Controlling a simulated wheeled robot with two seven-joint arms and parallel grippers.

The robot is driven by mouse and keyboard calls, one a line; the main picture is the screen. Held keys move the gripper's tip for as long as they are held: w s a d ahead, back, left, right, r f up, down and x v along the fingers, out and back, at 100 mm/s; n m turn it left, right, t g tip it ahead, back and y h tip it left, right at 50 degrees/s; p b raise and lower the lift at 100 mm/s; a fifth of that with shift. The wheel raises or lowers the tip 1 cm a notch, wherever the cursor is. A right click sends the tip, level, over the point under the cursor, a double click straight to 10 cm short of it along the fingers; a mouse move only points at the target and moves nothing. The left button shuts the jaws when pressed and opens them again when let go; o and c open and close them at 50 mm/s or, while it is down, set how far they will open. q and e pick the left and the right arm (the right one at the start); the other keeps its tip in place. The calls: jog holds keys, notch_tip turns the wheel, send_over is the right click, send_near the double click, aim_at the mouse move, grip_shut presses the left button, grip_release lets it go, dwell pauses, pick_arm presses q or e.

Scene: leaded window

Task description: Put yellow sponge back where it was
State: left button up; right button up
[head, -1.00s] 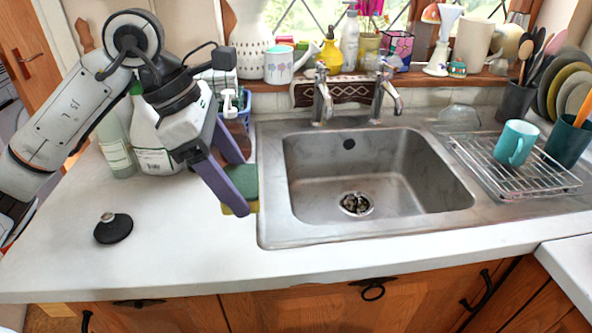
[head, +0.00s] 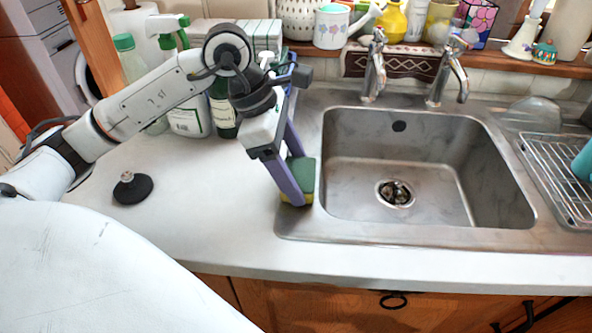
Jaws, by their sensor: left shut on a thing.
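The sponge (head: 304,172), green on top with yellow below, is at the left edge of the steel sink (head: 300,228), beside the basin. My left gripper (head: 296,184) is shut on it, with the near purple finger covering part of its left side. The sponge is at or just above the sink's left rim; I cannot tell whether it touches. My right gripper is not in view.
Bottles, including a green-topped spray bottle (head: 188,120), stand behind my left arm. A black round stopper (head: 132,188) lies on the white counter (head: 210,205). Taps (head: 374,70) rise behind the basin; a wire rack (head: 562,165) is at right. The front counter is clear.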

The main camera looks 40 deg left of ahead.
pick_arm(q)
jog(key=shift+f, duration=0.25)
jog(key=o, duration=0.9)
jog(key=shift+v, duration=6.1)
jog(key=shift+d, duration=0.1)
